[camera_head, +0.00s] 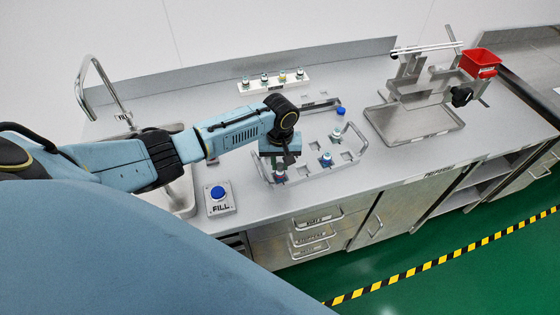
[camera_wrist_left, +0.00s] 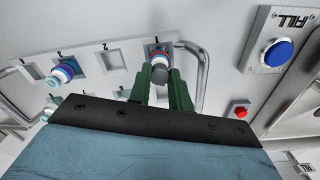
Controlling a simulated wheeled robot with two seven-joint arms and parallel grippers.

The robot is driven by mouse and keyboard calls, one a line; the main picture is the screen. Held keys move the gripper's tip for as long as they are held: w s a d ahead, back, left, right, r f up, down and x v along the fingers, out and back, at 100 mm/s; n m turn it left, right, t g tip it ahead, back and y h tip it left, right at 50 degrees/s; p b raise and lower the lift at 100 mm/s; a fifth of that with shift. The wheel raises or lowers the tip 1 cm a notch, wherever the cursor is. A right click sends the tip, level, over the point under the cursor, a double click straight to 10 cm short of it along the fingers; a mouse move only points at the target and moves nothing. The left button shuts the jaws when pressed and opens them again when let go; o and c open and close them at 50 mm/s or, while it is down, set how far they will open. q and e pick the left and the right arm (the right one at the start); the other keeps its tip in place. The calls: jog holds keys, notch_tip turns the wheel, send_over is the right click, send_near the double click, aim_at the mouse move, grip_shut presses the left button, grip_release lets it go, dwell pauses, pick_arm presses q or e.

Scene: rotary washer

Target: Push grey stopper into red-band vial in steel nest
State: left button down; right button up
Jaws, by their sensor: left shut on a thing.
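My left gripper (camera_head: 281,166) is over the near left corner of the steel nest (camera_head: 318,172). In the left wrist view its green fingers (camera_wrist_left: 162,88) are shut on a grey stopper (camera_wrist_left: 161,74). Just beyond the stopper is a vial with a red and a blue band (camera_wrist_left: 158,49), standing in a square recess. The stopper lines up with the vial's mouth and looks close to it or touching; I cannot tell how deep it sits. In the head view the gripper partly hides this vial (camera_head: 280,175). My right gripper is not in view.
Other vials (camera_head: 326,159) (camera_head: 337,133) stand in the nest. A white rack (camera_head: 273,82) with several vials is behind it. A blue FILL button (camera_head: 218,192) is at the left, by the sink. A steel stand (camera_head: 415,118) and red bin (camera_head: 480,62) are at the right.

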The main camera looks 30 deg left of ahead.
pick_arm(q)
jog(key=c, duration=1.2)
grip_release()
jog(key=shift+r, duration=0.1)
notch_tip(320, 180, up, 13)
jog(key=shift+r, duration=0.2)
